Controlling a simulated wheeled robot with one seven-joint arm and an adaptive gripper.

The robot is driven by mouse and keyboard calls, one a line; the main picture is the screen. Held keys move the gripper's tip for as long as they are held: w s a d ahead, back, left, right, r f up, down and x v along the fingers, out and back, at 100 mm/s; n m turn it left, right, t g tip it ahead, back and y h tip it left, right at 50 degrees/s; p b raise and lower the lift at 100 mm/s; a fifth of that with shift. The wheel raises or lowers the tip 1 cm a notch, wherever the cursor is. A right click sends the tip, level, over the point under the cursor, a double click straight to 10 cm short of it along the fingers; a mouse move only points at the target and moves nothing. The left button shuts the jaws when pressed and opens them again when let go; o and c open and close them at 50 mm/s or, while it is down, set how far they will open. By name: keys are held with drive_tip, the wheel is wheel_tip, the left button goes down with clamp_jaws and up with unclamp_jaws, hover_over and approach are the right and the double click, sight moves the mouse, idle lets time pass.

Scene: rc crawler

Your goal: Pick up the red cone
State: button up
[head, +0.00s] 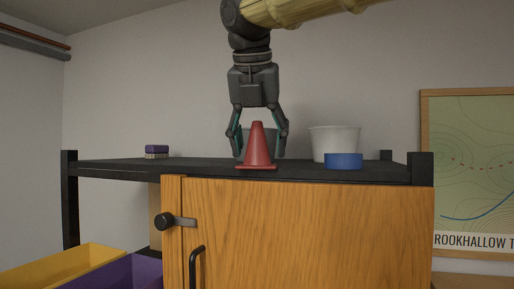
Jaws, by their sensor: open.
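The red cone (257,147) stands upright on its square base near the front edge of the black shelf top (205,167). My gripper (257,149) points down over it, fingers spread, one to the left and one to the right of the cone in the picture. The jaws are open. The cone overlaps part of the view between the fingers, so I cannot tell how far behind it the fingertips are, or whether they touch it.
A white tub (335,141) and a blue round container (344,161) stand right of the cone. Below are a wooden door (310,230), a yellow bin (75,265) and a purple bin (125,272). A grey object shows partly behind the cone.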

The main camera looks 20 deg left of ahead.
sight(259, 124)
drive_tip(key=shift+s, duration=0.1)
drive_tip(key=shift+c, duration=0.3)
drive_tip(key=c, duration=0.9)
drive_tip(key=shift+f, duration=0.1)
drive_tip(key=shift+c, duration=0.5)
drive_tip(key=shift+r, duration=0.2)
drive_tip(key=c, duration=0.3)
drive_tip(key=shift+r+b, duration=0.95)
drive_tip(key=shift+r, duration=0.45)
clamp_jaws()
drive_tip(key=s+r+b, duration=0.2)
drive_tip(key=s+b, duration=0.4)
drive_tip(key=s, duration=1)
drive_tip(key=shift+a, duration=0.3)
